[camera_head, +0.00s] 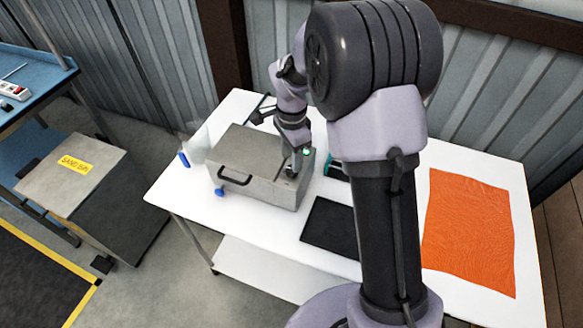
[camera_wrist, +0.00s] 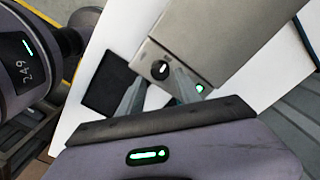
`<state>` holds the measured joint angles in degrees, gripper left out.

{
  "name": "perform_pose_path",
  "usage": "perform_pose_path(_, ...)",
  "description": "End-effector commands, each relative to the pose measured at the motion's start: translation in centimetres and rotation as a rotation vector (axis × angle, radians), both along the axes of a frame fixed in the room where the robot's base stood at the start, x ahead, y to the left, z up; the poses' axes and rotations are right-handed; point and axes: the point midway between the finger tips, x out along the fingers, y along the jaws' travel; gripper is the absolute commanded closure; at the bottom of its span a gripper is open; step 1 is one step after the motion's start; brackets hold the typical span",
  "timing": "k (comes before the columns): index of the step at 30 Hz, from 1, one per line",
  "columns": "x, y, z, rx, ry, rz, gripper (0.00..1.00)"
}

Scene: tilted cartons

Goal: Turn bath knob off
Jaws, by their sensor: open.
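The bath is a grey metal box (camera_head: 240,160) with a black handle (camera_head: 235,178) on the white table; its top also fills the upper part of the wrist view (camera_wrist: 215,40). The round black knob (camera_wrist: 159,70) with a white mark sits near the bath's edge. A lit green switch or lamp (camera_wrist: 200,88) is beside it. My gripper (camera_wrist: 161,71) is open, its two fingers appearing either side of the knob in the wrist view. I cannot tell whether they touch it. In the head view my gripper (camera_head: 296,163) is over the bath's right end, largely hiding the knob.
A black mat (camera_head: 330,226) and an orange cloth (camera_head: 468,230) lie on the white table (camera_head: 175,190). A clear vessel (camera_head: 197,147) stands left of the bath, and a small teal object (camera_head: 333,169) is right of it. A grey sand bin (camera_head: 75,180) is on the floor at left.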

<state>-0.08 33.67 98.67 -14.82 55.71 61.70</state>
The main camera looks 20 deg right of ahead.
Motion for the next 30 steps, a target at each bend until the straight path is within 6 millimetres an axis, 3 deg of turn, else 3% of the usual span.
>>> perform_pose_path(1, -0.1, 0.0, -1.3, -0.001, 0.003, 0.001, 0.59)
perform_pose_path(6, 0.0, 0.0, -3.5, 0.000, 0.000, 0.001, 0.59)
perform_pose_path(17, 0.0, 0.0, -4.2, 0.000, -0.002, 0.001, 0.59)
perform_pose_path(18, 0.0, 0.0, -4.2, 0.000, -0.002, 0.001, 0.61)
perform_pose_path(24, 0.0, 0.0, -4.2, 0.000, -0.001, 0.001, 1.00)
perform_pose_path(30, 0.0, 0.0, -4.2, 0.000, -0.001, 0.009, 1.00)
